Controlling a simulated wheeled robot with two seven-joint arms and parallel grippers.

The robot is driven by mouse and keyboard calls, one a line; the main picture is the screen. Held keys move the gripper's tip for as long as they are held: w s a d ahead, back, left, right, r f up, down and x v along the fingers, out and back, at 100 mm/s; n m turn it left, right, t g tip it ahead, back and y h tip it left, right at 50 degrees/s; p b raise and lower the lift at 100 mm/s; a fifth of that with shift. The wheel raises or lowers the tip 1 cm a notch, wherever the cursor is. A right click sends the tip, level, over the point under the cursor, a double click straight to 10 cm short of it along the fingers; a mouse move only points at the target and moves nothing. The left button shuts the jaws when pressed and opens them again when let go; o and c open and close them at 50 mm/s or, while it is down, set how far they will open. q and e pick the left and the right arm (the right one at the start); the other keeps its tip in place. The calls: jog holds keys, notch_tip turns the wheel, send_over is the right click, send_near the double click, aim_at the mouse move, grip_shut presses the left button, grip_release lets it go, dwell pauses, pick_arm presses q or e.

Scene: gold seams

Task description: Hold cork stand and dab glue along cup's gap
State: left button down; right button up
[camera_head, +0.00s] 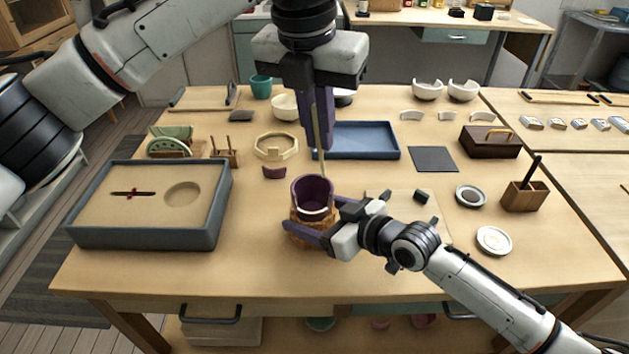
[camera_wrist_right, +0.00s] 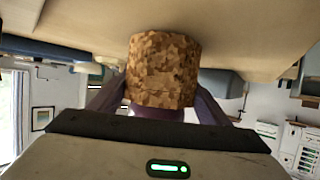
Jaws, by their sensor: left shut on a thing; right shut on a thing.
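The dark purple cup (camera_head: 312,187) sits on the cork stand (camera_head: 297,226) at the front middle of the table, with a gap in its near rim. The stand fills the middle of the right wrist view (camera_wrist_right: 163,68), with a strip of purple cup (camera_wrist_right: 155,113) beyond it. My right gripper (camera_head: 313,222) is shut on the cork stand, one finger on each side. My left gripper (camera_head: 318,135) is above and behind the cup, pointing down, shut on a thin tan stick (camera_head: 322,160). The stick's lower end is near the cup's far rim; I cannot tell whether it touches.
A small purple shard (camera_head: 274,172) lies behind the cup, near a cream clamp ring (camera_head: 275,147). A grey-blue tray (camera_head: 150,235) stands left; a blue tray (camera_head: 356,153) lies behind. Small dishes (camera_head: 493,240) and a wooden holder (camera_head: 524,197) are right.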

jog(key=o, duration=1.2)
jog(key=v, duration=1.2)
